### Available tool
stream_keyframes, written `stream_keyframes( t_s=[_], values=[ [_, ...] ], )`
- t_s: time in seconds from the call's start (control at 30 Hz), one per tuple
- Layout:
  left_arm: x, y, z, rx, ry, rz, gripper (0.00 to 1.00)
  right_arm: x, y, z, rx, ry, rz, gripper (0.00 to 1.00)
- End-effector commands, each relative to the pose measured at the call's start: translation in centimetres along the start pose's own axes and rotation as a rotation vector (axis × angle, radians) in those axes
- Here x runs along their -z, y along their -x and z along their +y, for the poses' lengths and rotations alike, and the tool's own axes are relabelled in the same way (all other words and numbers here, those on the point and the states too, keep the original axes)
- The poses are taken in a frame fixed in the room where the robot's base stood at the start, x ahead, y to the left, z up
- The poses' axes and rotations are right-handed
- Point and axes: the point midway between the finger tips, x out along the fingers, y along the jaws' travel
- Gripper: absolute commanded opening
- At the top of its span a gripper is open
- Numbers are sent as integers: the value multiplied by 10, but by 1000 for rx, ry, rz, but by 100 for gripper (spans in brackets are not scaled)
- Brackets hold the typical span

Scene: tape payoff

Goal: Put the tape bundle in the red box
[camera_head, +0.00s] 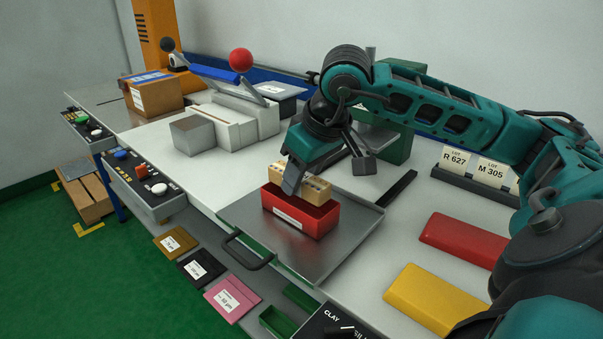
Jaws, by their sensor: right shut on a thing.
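The tape bundle (313,191) is a tan block in two visible parts, at the top opening of the red box (305,220). The red box has a white label on its front and stands on a grey metal tray (345,245). My right gripper (294,182) points down at the box and is shut on the tape bundle. A finger covers part of the bundle. I cannot tell whether the bundle touches the box floor. My left gripper is not in view.
A red block (462,240) and a yellow block (432,298) lie right of the tray. A rack with cards (473,180) stands behind them. A grey-white machine (235,118) and a cardboard box (152,92) stand at the left. The tray's front has a dark handle (248,254).

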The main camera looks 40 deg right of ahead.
Motion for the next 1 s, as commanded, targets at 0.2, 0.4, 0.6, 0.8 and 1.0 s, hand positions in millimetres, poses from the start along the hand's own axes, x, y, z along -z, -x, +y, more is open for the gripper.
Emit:
stream_keyframes(
  t_s=[0.2, 0.4, 0.6, 0.8, 1.0],
  values=[
    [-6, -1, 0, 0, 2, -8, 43, 0, -2, 0, 0, 0, 1, 7],
    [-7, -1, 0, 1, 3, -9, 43, 0, -2, 0, 0, 0, 1, 7],
    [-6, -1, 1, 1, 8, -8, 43, 0, -2, 0, 0, 0, 1, 52],
    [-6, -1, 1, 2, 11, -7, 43, -1, -2, 0, 0, 0, 0, 70],
    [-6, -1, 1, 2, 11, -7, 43, -1, -2, 0, 0, 0, -1, 70]
  ],
)
